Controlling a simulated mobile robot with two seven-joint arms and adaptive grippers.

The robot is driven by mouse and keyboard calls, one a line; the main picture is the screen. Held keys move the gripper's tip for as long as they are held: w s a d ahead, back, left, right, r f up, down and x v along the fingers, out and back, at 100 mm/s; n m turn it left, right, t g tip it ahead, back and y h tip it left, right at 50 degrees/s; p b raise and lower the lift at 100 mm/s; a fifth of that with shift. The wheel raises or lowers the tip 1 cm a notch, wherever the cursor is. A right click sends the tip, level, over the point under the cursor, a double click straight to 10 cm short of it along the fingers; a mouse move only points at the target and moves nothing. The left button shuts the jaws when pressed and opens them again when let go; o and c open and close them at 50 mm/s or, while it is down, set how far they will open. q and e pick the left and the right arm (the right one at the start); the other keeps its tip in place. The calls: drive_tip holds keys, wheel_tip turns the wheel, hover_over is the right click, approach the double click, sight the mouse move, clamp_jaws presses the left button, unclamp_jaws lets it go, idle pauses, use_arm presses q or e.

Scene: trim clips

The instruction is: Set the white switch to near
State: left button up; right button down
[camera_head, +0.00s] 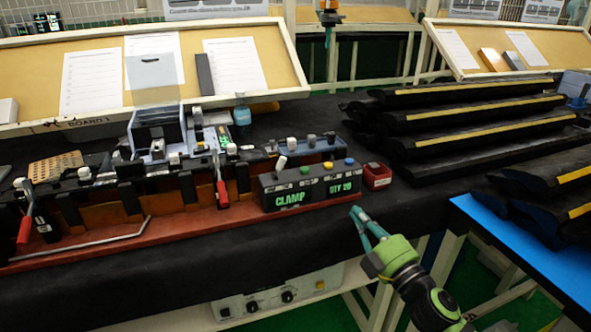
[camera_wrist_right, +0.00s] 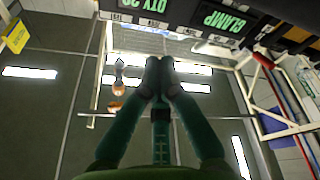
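The white switch (camera_head: 281,162) is a short white lever on the top left of a dark control box (camera_head: 318,189) with green "CLAMP" and "QTY 20" displays. In the head view its tip leans up and slightly right, away from the front edge. My right gripper (camera_head: 360,221) is in front and to the right of the box, apart from it, near the table's front edge. In the right wrist view its green fingertips (camera_wrist_right: 160,65) meet with nothing visible between them. That view shows the box (camera_wrist_right: 190,14) upside down at the top; the switch is not visible there. My left gripper is out of view.
Blue (camera_head: 330,165) and yellow (camera_head: 349,161) knobs share the box top. A red block (camera_head: 376,176) stands right of the box. A clamp fixture with red-handled levers (camera_head: 221,184) lies left. Black trim parts (camera_head: 470,115) are stacked right. Bare black tabletop lies before the box.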

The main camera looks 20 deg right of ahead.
drive_tip(key=shift+a+r+n+g+y, duration=0.5)
drive_tip(key=shift+r+n+y, duration=0.15)
drive_tip(key=shift+n+y, duration=0.75)
drive_tip(key=shift+a+r+n+g+y, duration=0.55)
drive_tip(key=shift+n+y, duration=0.7)
drive_tip(key=shift+n, duration=0.3)
drive_tip(key=shift+a+r+n+g+y, duration=0.4)
drive_tip(key=shift+r+n+y, duration=0.3)
drive_tip(key=shift+n+y, duration=0.7)
drive_tip(key=shift+w, duration=0.15)
drive_tip(key=p, duration=0.4)
approach(279, 166)
drive_tip(key=x, duration=0.4)
drive_tip(key=d+r+x, duration=0.1)
drive_tip(key=x, duration=0.1)
drive_tip(key=shift+w+a, duration=0.1)
drive_tip(key=shift+w, duration=0.4)
drive_tip(key=shift+r, duration=0.1)
